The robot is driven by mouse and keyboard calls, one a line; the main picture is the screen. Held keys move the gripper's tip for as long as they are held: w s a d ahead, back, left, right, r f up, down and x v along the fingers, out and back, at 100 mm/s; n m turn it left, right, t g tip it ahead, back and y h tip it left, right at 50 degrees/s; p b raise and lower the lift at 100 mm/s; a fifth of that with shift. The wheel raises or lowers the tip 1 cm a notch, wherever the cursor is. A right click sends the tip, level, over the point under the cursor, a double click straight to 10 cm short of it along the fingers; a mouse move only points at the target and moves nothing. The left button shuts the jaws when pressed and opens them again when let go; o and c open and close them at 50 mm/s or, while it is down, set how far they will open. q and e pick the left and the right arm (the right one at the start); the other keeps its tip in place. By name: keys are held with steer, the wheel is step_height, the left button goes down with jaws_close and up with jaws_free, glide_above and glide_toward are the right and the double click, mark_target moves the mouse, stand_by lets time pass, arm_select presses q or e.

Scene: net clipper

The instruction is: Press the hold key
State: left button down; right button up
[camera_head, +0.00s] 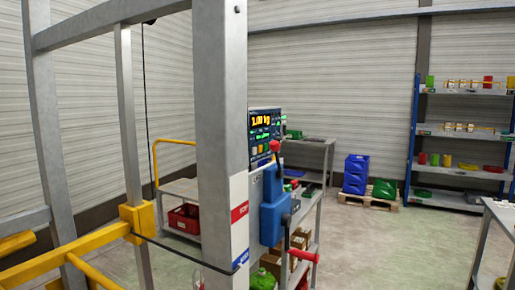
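Neither of my grippers shows in the head view.
A yellow-and-grey frame fills the left. A cart with a red crate (184,219) stands behind.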

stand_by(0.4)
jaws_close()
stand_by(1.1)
